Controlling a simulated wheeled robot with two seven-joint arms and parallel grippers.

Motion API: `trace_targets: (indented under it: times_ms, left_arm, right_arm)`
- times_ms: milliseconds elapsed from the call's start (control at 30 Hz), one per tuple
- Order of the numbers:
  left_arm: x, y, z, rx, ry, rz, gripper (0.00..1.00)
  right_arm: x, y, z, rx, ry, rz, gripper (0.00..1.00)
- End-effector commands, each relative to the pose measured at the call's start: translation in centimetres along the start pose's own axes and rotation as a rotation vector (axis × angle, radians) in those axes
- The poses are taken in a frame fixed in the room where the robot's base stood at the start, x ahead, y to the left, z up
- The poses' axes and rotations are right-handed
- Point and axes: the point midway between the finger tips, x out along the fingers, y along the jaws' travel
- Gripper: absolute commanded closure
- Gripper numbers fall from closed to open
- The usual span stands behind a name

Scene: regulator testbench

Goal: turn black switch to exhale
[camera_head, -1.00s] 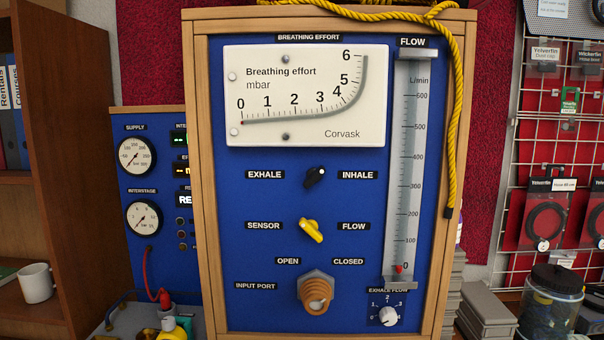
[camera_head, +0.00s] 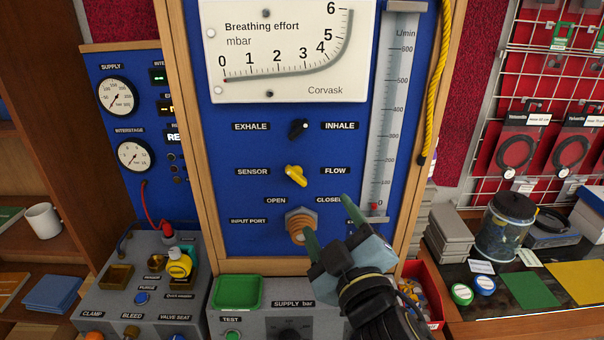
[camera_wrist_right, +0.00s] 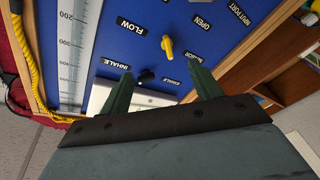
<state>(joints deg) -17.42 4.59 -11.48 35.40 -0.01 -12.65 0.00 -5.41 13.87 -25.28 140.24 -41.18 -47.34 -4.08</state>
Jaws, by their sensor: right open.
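The black switch (camera_head: 298,129) is on the blue panel between the EXHALE label (camera_head: 251,127) and the INHALE label (camera_head: 340,126). Its light-marked end points up and right, toward the INHALE side. My right gripper (camera_head: 328,220) is open and empty, below and right of the switch in the head view, over the lower panel. In the right wrist view the switch (camera_wrist_right: 147,76) appears between the two green fingertips (camera_wrist_right: 160,75), beyond them and not held. My left gripper is not in view.
The yellow switch (camera_head: 295,176) sits below the black one. The input port (camera_head: 299,224) sticks out near my right gripper. The flow tube (camera_head: 389,120) runs down the panel's right. A supply box (camera_head: 255,318) with a green tray stands below.

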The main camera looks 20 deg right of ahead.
Motion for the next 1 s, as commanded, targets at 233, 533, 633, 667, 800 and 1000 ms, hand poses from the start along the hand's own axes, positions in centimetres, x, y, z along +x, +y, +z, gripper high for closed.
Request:
trace_targets:
  times_ms: [233,533,633,667,800,1000]
  left_arm:
    - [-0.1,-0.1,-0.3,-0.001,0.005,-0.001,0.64]
    - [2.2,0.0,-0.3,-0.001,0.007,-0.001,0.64]
    - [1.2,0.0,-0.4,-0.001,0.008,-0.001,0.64]
    - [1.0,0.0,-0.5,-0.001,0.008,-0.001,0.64]
    - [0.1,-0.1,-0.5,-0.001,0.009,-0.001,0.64]
    - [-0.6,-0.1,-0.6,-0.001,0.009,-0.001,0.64]
  right_arm:
    - [-0.6,3.7,-5.3,-0.059,0.162,0.116,0.36]
    - [1.7,3.7,-5.4,-0.059,0.162,0.117,0.36]
    - [3.7,4.3,-6.1,-0.063,0.157,0.114,0.36]
    - [4.4,4.4,-6.2,-0.063,0.157,0.115,0.36]
    - [7.4,4.8,-6.7,-0.061,0.155,0.114,0.36]
    - [10.7,5.0,-7.2,-0.061,0.155,0.113,0.36]
